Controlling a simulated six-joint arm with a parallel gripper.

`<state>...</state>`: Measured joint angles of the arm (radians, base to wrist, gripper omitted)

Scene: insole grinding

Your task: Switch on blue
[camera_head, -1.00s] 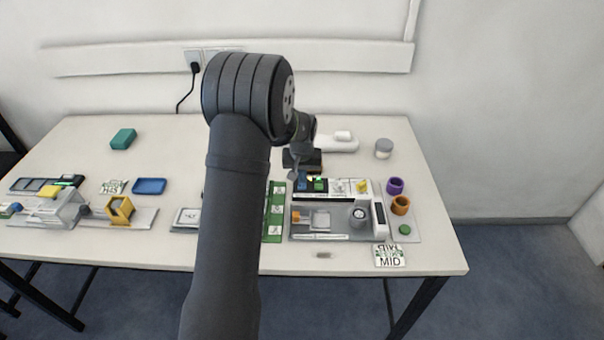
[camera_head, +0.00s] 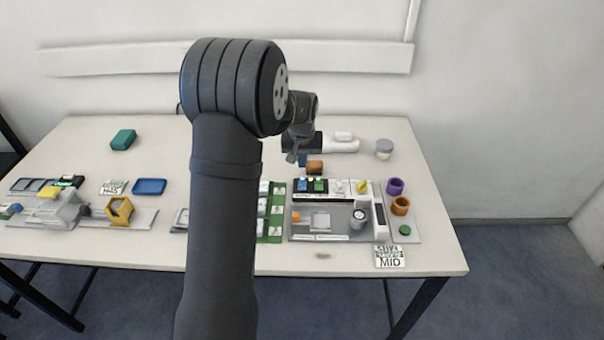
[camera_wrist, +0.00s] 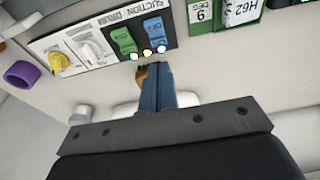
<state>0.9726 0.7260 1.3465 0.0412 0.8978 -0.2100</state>
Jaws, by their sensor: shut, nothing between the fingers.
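The blue switch (camera_head: 302,184) sits beside the green switch (camera_head: 319,185) on the dark front panel of the grinding unit. In the wrist view the blue switch (camera_wrist: 154,31) and green switch (camera_wrist: 123,40) are seen close, under the words SUCTION and DRUM. Small bright dots show below them; I cannot tell the blue switch's position for sure. My gripper (camera_head: 303,160) is shut and empty, behind and above the panel. In the wrist view my gripper's blue fingers (camera_wrist: 155,70) point at the switch row, apart from the blue switch.
An orange-brown block (camera_head: 314,167) stands just behind the panel, close to my fingers. A yellow knob (camera_head: 362,186) is to the switches' right, with purple (camera_head: 395,186) and orange (camera_head: 400,205) rings beyond. Green card holders (camera_head: 270,210) stand to the left.

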